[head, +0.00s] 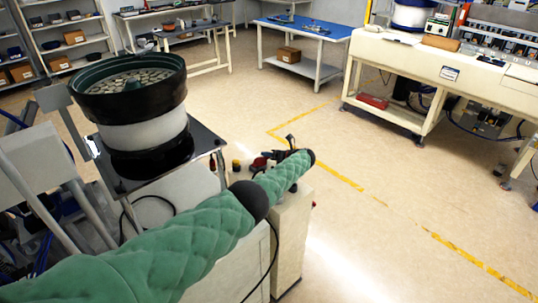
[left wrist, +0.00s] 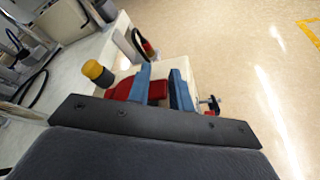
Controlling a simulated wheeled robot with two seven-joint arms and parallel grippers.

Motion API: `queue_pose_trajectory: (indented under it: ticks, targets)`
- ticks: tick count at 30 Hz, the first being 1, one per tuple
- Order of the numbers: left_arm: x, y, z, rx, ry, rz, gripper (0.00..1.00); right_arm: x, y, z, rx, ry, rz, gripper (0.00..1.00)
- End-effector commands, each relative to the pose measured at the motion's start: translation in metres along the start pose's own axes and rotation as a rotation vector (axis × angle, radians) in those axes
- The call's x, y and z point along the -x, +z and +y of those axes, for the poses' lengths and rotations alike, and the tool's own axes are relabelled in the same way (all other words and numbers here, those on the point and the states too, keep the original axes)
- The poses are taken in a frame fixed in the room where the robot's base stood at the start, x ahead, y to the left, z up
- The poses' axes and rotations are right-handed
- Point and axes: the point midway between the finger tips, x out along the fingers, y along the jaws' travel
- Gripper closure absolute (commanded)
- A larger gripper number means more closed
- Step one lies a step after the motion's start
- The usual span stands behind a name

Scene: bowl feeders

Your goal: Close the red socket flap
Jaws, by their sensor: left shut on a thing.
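The red socket flap (left wrist: 124,89) shows in the left wrist view on top of a pale cabinet, partly hidden by my fingers. My left gripper (left wrist: 164,88) has its two blue fingers around a red part there, with a narrow gap between them, and is shut on it. In the head view the left gripper (head: 276,156) is low over the cabinet, small and partly covered by my green-sleeved arm. Red (head: 258,162) shows beside it. How far the flap stands open cannot be told. My right gripper is not in view.
A yellow and black knob (left wrist: 98,72) stands left of the flap. The pale cabinet (head: 291,238) carries these parts. A bowl feeder (head: 145,133) stands behind my arm at left. The floor to the right is clear.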

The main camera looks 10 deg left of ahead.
Motion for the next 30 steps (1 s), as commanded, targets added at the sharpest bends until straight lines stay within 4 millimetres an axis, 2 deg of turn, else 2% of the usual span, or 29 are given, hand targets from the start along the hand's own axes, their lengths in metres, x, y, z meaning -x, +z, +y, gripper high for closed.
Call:
queue_pose_trajectory:
  ticks: [1, 16, 17, 18, 26, 30]
  targets:
    - [-0.0021, -0.0144, -0.0024, -0.016, 0.007, 0.013, 1.0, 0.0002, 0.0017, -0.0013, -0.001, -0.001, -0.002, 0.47]
    - [-0.003, -0.0146, -0.0011, -0.032, 0.016, 0.014, 1.0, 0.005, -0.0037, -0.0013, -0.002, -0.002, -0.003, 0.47]
    - [-0.003, -0.0146, -0.0011, -0.032, 0.016, 0.014, 0.77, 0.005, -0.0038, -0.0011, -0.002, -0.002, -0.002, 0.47]
    - [-0.0031, -0.0146, -0.001, -0.032, 0.016, 0.013, 0.71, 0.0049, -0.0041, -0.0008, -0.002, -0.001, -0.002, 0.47]
    - [-0.0028, -0.0128, -0.0008, -0.032, 0.016, 0.011, 0.71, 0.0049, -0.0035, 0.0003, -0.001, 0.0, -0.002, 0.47]
    - [0.0035, -0.0114, -0.0006, -0.032, 0.014, 0.01, 0.71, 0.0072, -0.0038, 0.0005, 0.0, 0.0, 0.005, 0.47]
